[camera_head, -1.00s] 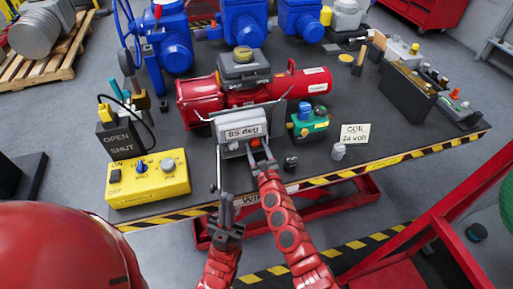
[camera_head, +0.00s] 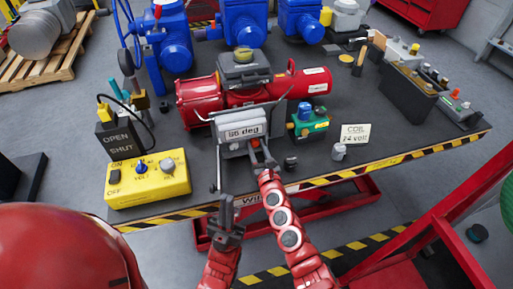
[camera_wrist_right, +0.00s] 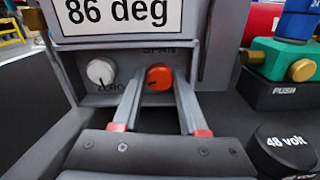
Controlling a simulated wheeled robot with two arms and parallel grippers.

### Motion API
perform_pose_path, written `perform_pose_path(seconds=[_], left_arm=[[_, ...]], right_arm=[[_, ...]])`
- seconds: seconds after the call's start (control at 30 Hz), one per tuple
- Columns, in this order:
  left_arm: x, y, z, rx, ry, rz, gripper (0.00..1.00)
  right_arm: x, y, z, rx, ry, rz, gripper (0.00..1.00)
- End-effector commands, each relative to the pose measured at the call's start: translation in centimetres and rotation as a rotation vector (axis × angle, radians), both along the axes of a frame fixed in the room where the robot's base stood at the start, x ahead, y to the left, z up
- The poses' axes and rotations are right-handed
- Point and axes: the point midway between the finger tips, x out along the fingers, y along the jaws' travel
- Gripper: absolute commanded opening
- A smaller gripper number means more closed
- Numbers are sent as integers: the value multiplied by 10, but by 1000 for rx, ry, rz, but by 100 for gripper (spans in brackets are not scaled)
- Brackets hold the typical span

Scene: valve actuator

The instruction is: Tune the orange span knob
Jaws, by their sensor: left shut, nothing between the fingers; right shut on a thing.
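The orange span knob (camera_wrist_right: 160,78) sits under the SPAN label on the grey positioner box, right of the white zero knob (camera_wrist_right: 101,72). In the right wrist view the display (camera_wrist_right: 120,14) reads 86 deg; it also shows in the head view (camera_head: 241,131). My right gripper (camera_wrist_right: 159,95) is shut on the span knob, one finger on each side of it. In the head view my right gripper (camera_head: 262,152) is at the front of the box. My left gripper (camera_head: 228,218) is shut and empty, in front of the table's striped edge.
A yellow control box (camera_head: 147,180) stands left on the table (camera_head: 370,130). A green and blue valve (camera_head: 308,121) is right of the positioner. A dark 48 volt piece (camera_wrist_right: 285,150) lies close right of my right gripper. The red actuator (camera_head: 203,99) stands behind.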

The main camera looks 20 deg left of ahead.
Motion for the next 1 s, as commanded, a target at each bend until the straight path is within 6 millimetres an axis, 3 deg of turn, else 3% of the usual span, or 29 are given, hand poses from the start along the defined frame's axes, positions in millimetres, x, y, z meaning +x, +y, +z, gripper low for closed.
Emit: perform_pose_path(seconds=[0.6, 1.0], left_arm=[[0, 0, -8, 0, 0, 0, 0], [0, 0, -9, 0, 0, 0, 0]], right_arm=[[0, -1, -3, 448, 307, 1, 0], [0, -1, -3, 589, 402, 1, 0]])
